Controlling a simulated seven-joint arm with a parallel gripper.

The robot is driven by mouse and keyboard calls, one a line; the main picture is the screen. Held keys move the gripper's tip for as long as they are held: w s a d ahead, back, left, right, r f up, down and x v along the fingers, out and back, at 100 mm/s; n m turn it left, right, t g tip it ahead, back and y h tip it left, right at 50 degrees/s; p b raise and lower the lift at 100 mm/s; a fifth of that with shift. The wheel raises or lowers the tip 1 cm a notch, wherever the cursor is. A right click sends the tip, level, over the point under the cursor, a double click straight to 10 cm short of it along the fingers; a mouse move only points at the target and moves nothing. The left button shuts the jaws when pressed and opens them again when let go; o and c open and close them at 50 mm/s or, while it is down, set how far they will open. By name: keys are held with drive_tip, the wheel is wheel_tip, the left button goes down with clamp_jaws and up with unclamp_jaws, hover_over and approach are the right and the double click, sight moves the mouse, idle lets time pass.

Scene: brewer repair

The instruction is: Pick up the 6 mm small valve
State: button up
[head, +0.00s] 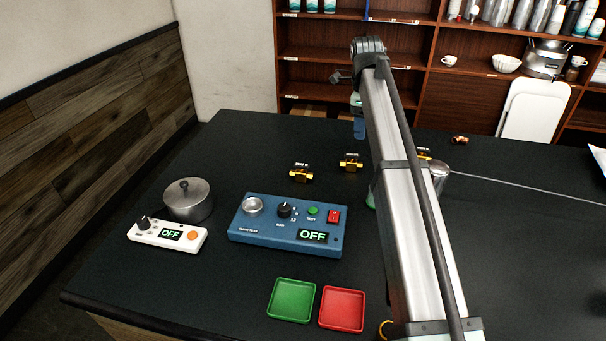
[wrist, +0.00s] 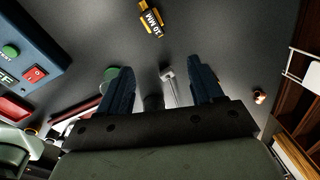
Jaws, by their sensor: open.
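Brass valves with dark label blocks lie on the black table: one at the left (head: 301,174), one in the middle (head: 350,163) and one partly hidden behind my arm (head: 424,154). Their labels are too small to read in the head view. In the wrist view one valve (wrist: 150,20) lies beyond my fingertips; its label seems to read 10 MM. I cannot tell which valve is the 6 mm one. My gripper (wrist: 160,85) is open, with nothing between its two blue fingers. In the head view its blue fingers (head: 360,127) are beyond the middle valve, partly hidden by my arm.
A blue valve tester (head: 265,231) and a white control box (head: 150,235) show OFF. A metal pot (head: 188,201), green tray (head: 291,300) and red tray (head: 342,310) stand nearby. A small copper part (head: 459,139) lies at the back right. Shelves (head: 325,45) stand behind the table.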

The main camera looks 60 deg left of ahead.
drive_tip(key=n+g, duration=0.2)
hover_over(302, 164)
drive_tip(key=f, duration=0.8)
drive_tip(key=shift+s+d+f, duration=0.15)
drive_tip(key=shift+s+d, duration=0.1)
drive_tip(key=shift+d, duration=0.05)
drive_tip(key=shift+w+a+f, duration=0.1)
drive_tip(key=shift+a+f, duration=0.05)
drive_tip(key=shift+f, duration=1.35)
drive_tip(key=shift+w+a+f, duration=0.1)
drive_tip(key=shift+f, duration=1.4)
drive_tip(key=c, duration=1.1)
drive_tip(key=shift+c, duration=0.2)
